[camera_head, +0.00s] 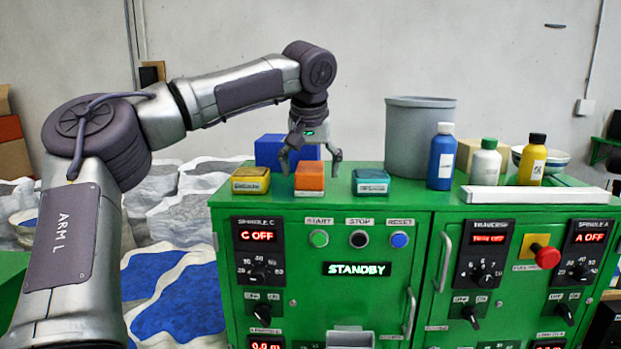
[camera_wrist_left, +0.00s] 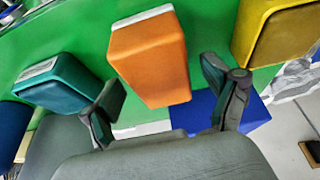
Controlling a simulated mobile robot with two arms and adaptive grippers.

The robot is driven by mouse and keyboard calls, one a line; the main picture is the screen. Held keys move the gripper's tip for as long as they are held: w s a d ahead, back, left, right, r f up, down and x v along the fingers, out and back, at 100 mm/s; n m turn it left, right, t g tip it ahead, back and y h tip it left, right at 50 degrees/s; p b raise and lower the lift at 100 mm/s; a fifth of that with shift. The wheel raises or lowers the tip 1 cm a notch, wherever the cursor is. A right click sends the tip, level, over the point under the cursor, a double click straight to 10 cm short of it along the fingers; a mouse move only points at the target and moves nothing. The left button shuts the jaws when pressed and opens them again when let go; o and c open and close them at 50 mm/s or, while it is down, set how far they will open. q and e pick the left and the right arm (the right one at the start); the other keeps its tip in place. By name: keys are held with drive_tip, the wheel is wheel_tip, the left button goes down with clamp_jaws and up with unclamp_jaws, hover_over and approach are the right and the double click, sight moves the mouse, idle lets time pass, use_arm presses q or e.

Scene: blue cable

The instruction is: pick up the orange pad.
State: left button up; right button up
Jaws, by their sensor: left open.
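The orange pad (camera_head: 309,178) is a small block with a pale label on its front. It stands on the green cabinet top (camera_head: 420,198) between a yellow pad (camera_head: 251,181) and a teal pad (camera_head: 370,183). My left gripper (camera_head: 310,170) is open and empty, pointing down just above and behind the orange pad. In the left wrist view the orange pad (camera_wrist_left: 150,62) lies ahead of the two spread fingers (camera_wrist_left: 168,100), roughly between them. I cannot tell whether they touch it. My right gripper does not show.
A blue box (camera_head: 270,151) stands behind the pads. A grey bin (camera_head: 417,138), a blue bottle (camera_head: 442,157), a white bottle (camera_head: 486,163), a yellow bottle (camera_head: 532,161) and a white bar (camera_head: 540,195) occupy the right side. The cabinet front carries buttons and knobs.

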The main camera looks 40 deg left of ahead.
sight(310, 166)
use_arm(q)
drive_tip(key=shift+a+f, duration=0.1)
drive_tip(key=shift+f, duration=0.1)
drive_tip(key=c, duration=1.3)
drive_tip(key=shift+r, duration=0.15)
wheel_tip(310, 166, up, 10)
drive_tip(key=shift+r+b, duration=0.15)
drive_tip(key=shift+b, duration=0.15)
